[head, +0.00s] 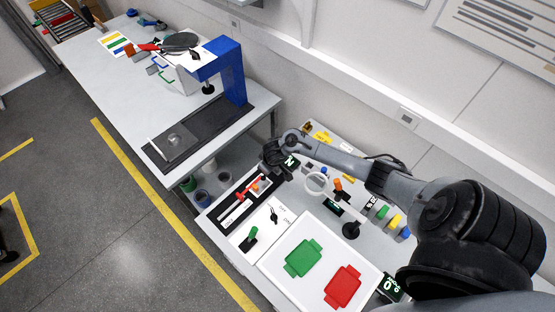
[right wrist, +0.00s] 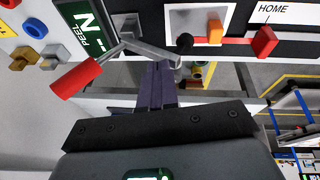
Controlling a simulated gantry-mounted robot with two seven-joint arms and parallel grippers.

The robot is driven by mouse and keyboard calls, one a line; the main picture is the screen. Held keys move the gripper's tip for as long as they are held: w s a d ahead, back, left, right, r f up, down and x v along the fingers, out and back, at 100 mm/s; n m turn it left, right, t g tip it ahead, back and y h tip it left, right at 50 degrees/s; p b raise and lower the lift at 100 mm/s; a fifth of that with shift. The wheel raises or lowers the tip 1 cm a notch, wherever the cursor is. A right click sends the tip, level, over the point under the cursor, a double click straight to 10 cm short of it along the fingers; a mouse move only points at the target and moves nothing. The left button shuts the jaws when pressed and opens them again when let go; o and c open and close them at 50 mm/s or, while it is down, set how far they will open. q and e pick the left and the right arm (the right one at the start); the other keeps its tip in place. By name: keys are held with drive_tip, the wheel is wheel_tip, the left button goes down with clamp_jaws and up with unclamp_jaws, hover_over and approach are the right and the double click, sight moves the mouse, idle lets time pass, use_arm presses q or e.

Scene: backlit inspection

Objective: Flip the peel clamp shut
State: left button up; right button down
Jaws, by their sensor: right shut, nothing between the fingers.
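The peel clamp has a red handle (right wrist: 75,80) and a grey metal lever in the right wrist view. The handle points to the lower left, and the lever runs right toward a black tip (right wrist: 184,42). The clamp stands beside the green-lit PEEL display (right wrist: 85,25). My right gripper (right wrist: 160,68) is shut and empty. Its fingertips overlap the lever in that view; I cannot tell whether they touch. In the head view, my right gripper (head: 268,158) is over the far end of the black peel fixture (head: 226,216) and hides part of the clamp. My left gripper is out of view.
An orange block (right wrist: 215,31) and a red block (right wrist: 265,40) sit along the fixture near a HOME label (right wrist: 283,12). A white tray with a green plate (head: 304,257) and a red plate (head: 343,287) is at the front. A grey bench (head: 110,80) stands left across a gap.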

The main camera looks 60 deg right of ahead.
sight(264, 177)
drive_tip(key=shift+w+a+f+h+b, duration=0.1)
drive_tip(key=shift+a+f+h+b, duration=0.35)
drive_tip(key=shift+a+f+h, duration=0.35)
drive_tip(key=shift+w+a+f+n+g+h+b, duration=0.15)
drive_tip(key=shift+f+h+b, duration=0.1)
drive_tip(key=shift+h+b, duration=0.25)
drive_tip(key=shift+s+a+f+n+g+h+b, duration=0.15)
drive_tip(key=shift+f+h+b, duration=0.1)
drive_tip(key=shift+h, duration=0.35)
drive_tip(key=shift+w+a+f, duration=0.1)
drive_tip(key=shift+w+f, duration=0.05)
drive_tip(key=shift+f, duration=0.2)
drive_tip(key=shift+a+f+b, duration=0.1)
drive_tip(key=shift+f+b, duration=0.1)
drive_tip(key=shift+b, duration=0.15)
wheel_tip(264, 177, up, 4)
drive_tip(key=p, duration=0.4)
drive_tip(key=shift+r, duration=0.25)
drive_tip(key=shift+a+r+p, duration=0.25)
drive_tip(key=shift+r+p, duration=0.05)
drive_tip(key=shift+p, duration=0.05)
drive_tip(key=v, duration=0.9)
drive_tip(key=shift+a+f+b, duration=0.2)
drive_tip(key=shift+a+b, duration=0.1)
drive_tip(key=shift+a, duration=0.1)
